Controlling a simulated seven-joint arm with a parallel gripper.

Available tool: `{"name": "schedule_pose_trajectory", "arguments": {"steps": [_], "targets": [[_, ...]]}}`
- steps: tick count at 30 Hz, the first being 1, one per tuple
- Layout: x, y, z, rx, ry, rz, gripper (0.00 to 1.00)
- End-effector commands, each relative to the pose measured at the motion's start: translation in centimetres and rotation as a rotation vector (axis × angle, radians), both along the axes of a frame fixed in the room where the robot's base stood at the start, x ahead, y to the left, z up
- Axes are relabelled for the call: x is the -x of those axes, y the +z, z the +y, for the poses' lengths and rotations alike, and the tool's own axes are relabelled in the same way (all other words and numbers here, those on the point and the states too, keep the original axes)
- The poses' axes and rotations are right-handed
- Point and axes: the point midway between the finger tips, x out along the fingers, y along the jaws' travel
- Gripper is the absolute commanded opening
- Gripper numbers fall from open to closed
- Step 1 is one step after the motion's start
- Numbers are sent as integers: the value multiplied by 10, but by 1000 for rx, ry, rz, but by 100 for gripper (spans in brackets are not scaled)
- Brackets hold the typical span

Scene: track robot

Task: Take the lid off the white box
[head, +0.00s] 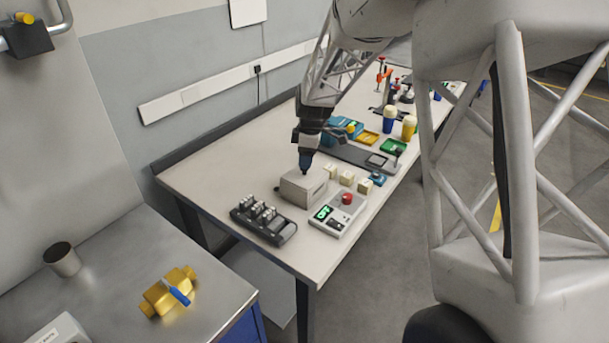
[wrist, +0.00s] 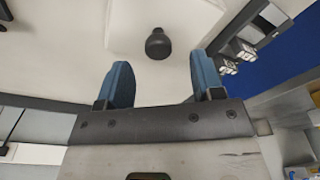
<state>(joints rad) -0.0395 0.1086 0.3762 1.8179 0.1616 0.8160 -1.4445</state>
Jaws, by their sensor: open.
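The white box (head: 303,190) stands on the long workbench with its lid (head: 300,178) on top. In the wrist view the lid (wrist: 125,25) is a pale panel with rounded corners and a dark round knob (wrist: 158,44) on it. My gripper (head: 305,166) points down just above the box in the head view. In the wrist view my gripper (wrist: 162,78) is open, its blue fingers spread wide and empty. The knob lies beyond the fingertips, roughly centred between them in the picture. The gap in height between fingertips and knob is hard to tell.
A black rack (head: 263,222) of small metal parts stands left of the box. Several cream blocks (head: 346,177) sit to the right.

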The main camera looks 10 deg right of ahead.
Motion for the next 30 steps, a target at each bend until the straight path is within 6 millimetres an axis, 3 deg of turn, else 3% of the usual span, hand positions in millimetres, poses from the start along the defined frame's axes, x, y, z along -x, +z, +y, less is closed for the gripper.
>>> {"name": "schedule_pose_trajectory", "arguments": {"steps": [12,30], "targets": [[-2,-41,3,0,0,1,61],[-2,-44,3,0,0,1,61]]}}
